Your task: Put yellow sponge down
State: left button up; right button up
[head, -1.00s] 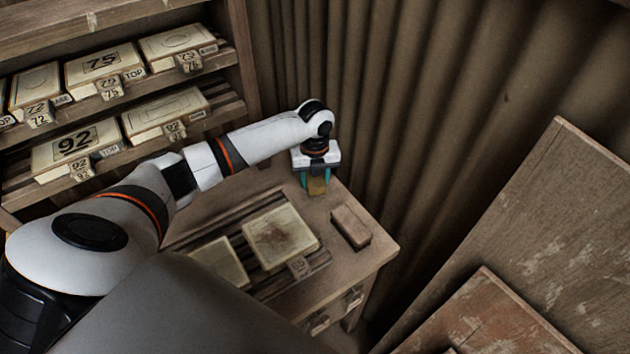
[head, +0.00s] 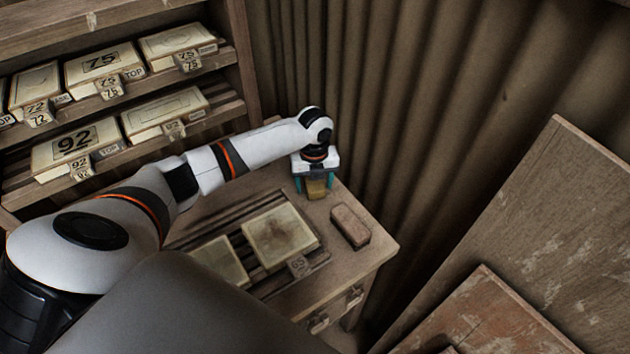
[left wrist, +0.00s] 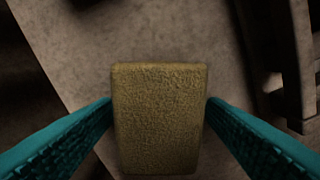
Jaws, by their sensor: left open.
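The yellow sponge (head: 316,188) is at the back of the small table, below my left gripper (head: 315,186). In the left wrist view the sponge (left wrist: 158,118) lies between the two teal fingers (left wrist: 158,105). The fingers are open, with their tips close to the sponge's sides. The table top (left wrist: 90,60) shows beyond the sponge. The sponge appears to rest on the table, though its underside is hidden. My right gripper is not in view.
A brown block (head: 350,225) lies near the table's right edge. Two pale tiles, one of them stained (head: 279,235), lie on a slatted rack in front. A shelf with numbered tiles (head: 75,143) stands at left. A corrugated wall (head: 400,110) is close behind, and boards lean at right.

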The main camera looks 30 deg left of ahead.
pick_arm(q)
notch_tip(320, 180, up, 12)
jog(key=shift+r+b, duration=0.15)
jog(key=shift+b, duration=0.2)
dwell(0.5)
